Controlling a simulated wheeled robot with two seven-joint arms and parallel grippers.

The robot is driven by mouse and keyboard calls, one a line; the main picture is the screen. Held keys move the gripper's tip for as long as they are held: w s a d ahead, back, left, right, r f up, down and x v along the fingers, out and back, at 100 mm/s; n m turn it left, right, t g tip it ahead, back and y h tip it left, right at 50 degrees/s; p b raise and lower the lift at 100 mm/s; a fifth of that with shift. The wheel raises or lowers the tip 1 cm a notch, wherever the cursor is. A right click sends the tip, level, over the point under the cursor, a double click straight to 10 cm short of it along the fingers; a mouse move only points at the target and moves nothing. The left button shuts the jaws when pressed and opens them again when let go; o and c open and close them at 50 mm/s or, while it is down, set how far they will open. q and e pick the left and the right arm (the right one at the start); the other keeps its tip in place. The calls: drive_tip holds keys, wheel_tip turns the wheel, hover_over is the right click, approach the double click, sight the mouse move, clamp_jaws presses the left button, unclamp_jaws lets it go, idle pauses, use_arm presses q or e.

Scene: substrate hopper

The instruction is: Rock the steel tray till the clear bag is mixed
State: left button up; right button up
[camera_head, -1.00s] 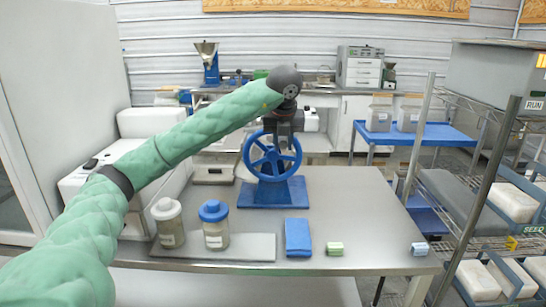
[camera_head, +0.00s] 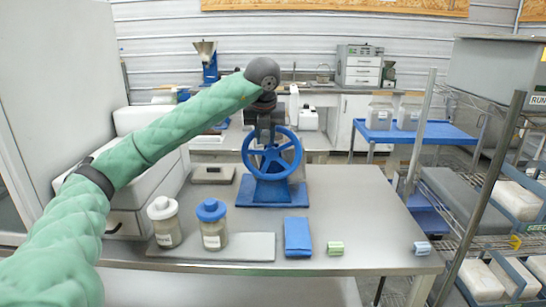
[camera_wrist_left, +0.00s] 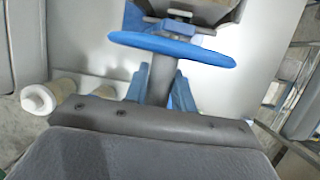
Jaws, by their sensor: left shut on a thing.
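A blue handwheel (camera_head: 272,156) stands upright on a blue stand and base plate (camera_head: 285,193) on the steel-coloured table. My left gripper (camera_head: 268,135) points down at the top of the wheel and is shut on its rim; its fingertips are hard to make out. In the left wrist view the wheel rim (camera_wrist_left: 172,48) is seen nearly edge-on, with a grey finger reaching it. A grey metal box-like part (camera_wrist_left: 215,10) shows beyond the rim, cut off at the top; I cannot tell if it is the steel tray. I cannot make out the clear bag. My right gripper is out of view.
A white-lidded jar (camera_head: 165,222) and a blue-lidded jar (camera_head: 212,226) stand on a grey mat (camera_head: 255,248) at the left. The table's right side is clear.

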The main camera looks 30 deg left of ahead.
use_arm(q)
drive_tip(key=shift+s+a+f, duration=0.25)
drive_tip(key=shift+a, duration=0.15)
drive_tip(key=shift+r, duration=0.1)
drive_tip(key=shift+w+d+r+p, duration=0.15)
drive_tip(key=shift+w+d+p, duration=0.1)
drive_tip(key=shift+d, duration=0.3)
drive_tip(key=shift+w+d+r+p, duration=0.1)
drive_tip(key=shift+w+d, duration=0.1)
drive_tip(key=shift+d, duration=0.3)
drive_tip(key=o, duration=1.8)
drive_tip(key=shift+o, duration=0.2)
drive_tip(key=shift+d, duration=0.1)
